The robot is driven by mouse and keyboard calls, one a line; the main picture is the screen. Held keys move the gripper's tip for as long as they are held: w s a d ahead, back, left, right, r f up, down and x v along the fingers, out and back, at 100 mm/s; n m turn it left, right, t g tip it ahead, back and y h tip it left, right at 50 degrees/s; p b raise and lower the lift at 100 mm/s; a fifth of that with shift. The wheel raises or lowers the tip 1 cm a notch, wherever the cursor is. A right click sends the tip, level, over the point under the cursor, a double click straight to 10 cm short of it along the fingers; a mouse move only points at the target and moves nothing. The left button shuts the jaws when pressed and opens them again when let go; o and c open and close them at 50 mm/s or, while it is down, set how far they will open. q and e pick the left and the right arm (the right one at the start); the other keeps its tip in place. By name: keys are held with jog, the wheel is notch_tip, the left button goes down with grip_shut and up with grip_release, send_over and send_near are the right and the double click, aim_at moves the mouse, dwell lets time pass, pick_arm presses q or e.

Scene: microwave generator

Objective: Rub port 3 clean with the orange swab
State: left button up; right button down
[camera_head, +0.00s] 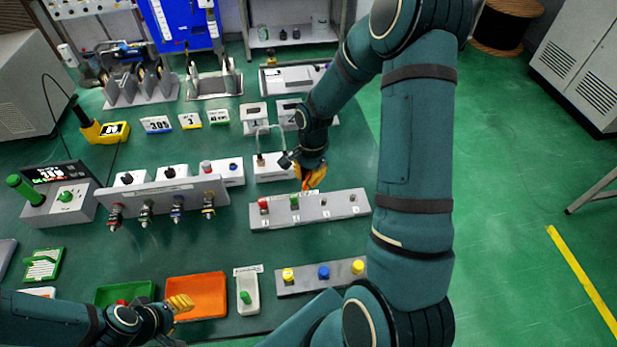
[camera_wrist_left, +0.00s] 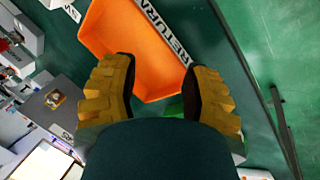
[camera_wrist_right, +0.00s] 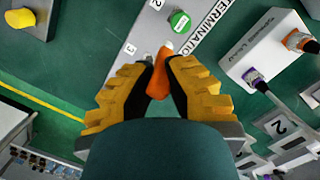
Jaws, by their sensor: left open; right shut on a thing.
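My right gripper (camera_head: 312,180) is shut on the orange swab (camera_wrist_right: 158,78), just above the grey termination block (camera_head: 337,208). In the right wrist view the swab points at the block beside the "3" label (camera_wrist_right: 130,48). The swab and fingers hide port 3 itself, and I cannot tell whether the tip touches it. A red cap (camera_head: 263,204) and a green cap (camera_head: 294,201) sit on the block's left ports; the green cap also shows by the "2" label (camera_wrist_right: 178,20). My left gripper (camera_head: 178,304) is open and empty over the orange return tray (camera_wrist_left: 115,30).
A strip with yellow and blue caps (camera_head: 323,273) lies in front of the block. A white holder with a green item (camera_head: 246,290) and a green tray (camera_head: 124,292) flank the orange tray. A grey rack with hanging connectors (camera_head: 160,196) stands to the left.

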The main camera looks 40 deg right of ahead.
aim_at(309, 173)
dwell(0.3)
pick_arm(q)
jog(key=shift+r+p, duration=0.95)
pick_arm(e)
jog(key=shift+r, duration=1.55)
jog(key=shift+f, duration=0.1)
